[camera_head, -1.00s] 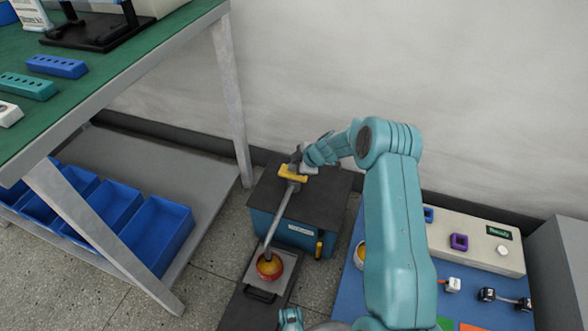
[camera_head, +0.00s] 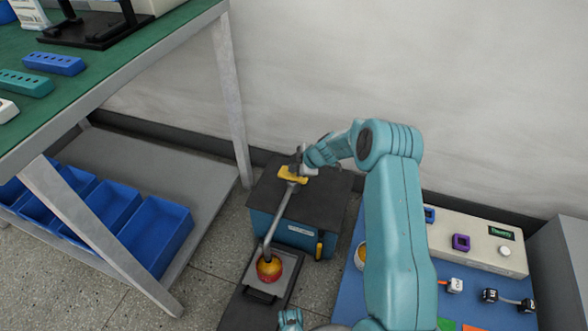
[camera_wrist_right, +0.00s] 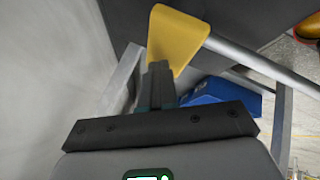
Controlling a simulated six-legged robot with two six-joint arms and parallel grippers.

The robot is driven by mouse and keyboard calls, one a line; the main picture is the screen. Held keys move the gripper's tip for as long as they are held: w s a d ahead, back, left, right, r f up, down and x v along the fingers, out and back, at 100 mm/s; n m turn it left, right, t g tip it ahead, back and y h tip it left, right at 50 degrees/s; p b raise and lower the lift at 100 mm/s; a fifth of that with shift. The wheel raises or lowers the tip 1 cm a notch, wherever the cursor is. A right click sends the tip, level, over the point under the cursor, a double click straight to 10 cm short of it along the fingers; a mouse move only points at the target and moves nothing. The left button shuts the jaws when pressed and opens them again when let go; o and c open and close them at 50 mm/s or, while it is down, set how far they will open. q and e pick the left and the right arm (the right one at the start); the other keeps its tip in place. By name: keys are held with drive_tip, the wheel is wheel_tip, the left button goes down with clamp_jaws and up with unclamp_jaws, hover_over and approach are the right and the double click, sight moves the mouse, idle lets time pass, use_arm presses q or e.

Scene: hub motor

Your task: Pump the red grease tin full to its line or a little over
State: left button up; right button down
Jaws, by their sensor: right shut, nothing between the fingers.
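The red grease tin (camera_head: 268,269) stands on a grey plate below the end of the pump's long tube (camera_head: 281,216). Yellow-orange grease shows in it; its line cannot be made out. The pump is a dark-topped blue box (camera_head: 285,232) with a yellow head (camera_head: 293,175) above it. My right gripper (camera_head: 302,168) is shut and empty at the yellow head. In the right wrist view the shut fingers (camera_wrist_right: 160,82) are right at the yellow piece (camera_wrist_right: 176,37); whether they touch it cannot be told.
A green-topped bench (camera_head: 110,60) with blue bins (camera_head: 155,235) below stands at left. A blue mat (camera_head: 350,285) with a control panel (camera_head: 480,240) and small parts lies at right. The wall (camera_head: 300,90) is close behind the pump.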

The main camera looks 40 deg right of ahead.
use_arm(q)
drive_tip(key=shift+s+f, duration=0.2)
drive_tip(key=shift+f, duration=0.3)
drive_tip(key=shift+c, duration=0.2)
use_arm(e)
drive_tip(key=shift+f, duration=0.4)
use_arm(q)
drive_tip(key=shift+o, duration=0.2)
drive_tip(key=shift+s+r+p, duration=0.1)
drive_tip(key=shift+r+p, duration=0.25)
drive_tip(key=shift+r, duration=0.3)
use_arm(e)
drive_tip(key=shift+r, duration=2.1)
use_arm(q)
drive_tip(key=shift+w+r+p, duration=0.2)
drive_tip(key=shift+r+p, duration=0.75)
use_arm(e)
wheel_tip(320, 180, up, 5)
